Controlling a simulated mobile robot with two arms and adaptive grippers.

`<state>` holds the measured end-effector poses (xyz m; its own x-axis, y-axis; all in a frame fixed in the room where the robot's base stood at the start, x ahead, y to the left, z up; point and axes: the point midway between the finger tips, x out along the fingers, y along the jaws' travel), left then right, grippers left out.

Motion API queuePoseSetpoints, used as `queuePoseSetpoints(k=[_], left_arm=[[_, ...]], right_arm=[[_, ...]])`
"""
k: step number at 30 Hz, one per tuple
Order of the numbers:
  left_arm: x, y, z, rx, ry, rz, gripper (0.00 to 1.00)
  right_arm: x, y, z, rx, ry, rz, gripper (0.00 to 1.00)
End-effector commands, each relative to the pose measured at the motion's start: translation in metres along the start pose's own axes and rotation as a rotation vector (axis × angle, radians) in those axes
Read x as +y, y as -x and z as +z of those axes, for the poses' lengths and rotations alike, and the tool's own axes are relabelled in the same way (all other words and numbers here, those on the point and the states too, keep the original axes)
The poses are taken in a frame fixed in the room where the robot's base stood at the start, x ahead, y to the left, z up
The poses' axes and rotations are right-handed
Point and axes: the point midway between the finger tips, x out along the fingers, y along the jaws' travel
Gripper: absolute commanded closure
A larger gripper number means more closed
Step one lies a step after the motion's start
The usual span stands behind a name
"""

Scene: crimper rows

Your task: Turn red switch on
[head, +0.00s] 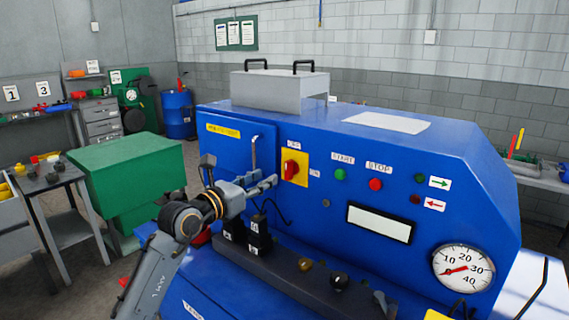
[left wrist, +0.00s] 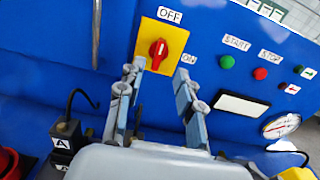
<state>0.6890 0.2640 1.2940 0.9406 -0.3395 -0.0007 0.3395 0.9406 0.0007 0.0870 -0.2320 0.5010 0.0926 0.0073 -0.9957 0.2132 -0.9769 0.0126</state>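The red switch (head: 291,168) is a rotary knob on a yellow plate (head: 302,179) on the blue machine's front panel. In the left wrist view the red switch (left wrist: 158,50) stands roughly upright, towards the OFF label (left wrist: 170,15) above it; the ON label (left wrist: 189,59) is at its right. My left gripper (head: 270,184) is just left of and below the knob in the head view. In the left wrist view the left gripper (left wrist: 158,74) is open and empty, its fingers apart on either side below the knob. My right gripper cannot be made out.
Green START (head: 340,174) and red STOP (head: 376,184) buttons sit right of the switch. A door handle (head: 254,153) projects at its left. A dark ledge with black blocks (head: 258,236) and knobs lies below. A gauge (head: 463,269) is at lower right.

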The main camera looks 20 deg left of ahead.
Motion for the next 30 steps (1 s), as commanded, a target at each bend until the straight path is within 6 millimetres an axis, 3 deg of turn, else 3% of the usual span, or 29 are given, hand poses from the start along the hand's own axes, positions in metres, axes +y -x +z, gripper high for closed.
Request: queuePoseSetpoints(k=[6, 12, 18, 28, 30], left_arm=[[-0.001, -0.047, 0.004, 0.000, 0.003, -0.002, 0.64], [-0.001, -0.077, 0.003, -0.001, 0.002, -0.002, 0.64], [-0.001, -0.092, 0.001, -0.001, 0.000, -0.001, 0.64], [-0.001, -0.094, 0.000, -0.001, 0.001, -0.002, 0.64], [-0.001, -0.094, 0.000, -0.001, 0.001, -0.002, 0.76]], right_arm=[[0.000, 0.021, -0.002, 0.000, 0.000, 0.000, 0.60], [0.001, 0.029, -0.002, -0.001, 0.000, 0.001, 0.60], [0.003, 0.032, -0.002, -0.001, 0.000, 0.002, 0.60], [0.005, 0.032, -0.001, -0.002, 0.000, 0.006, 0.60], [0.005, 0.032, -0.001, -0.002, 0.000, 0.006, 0.60]])
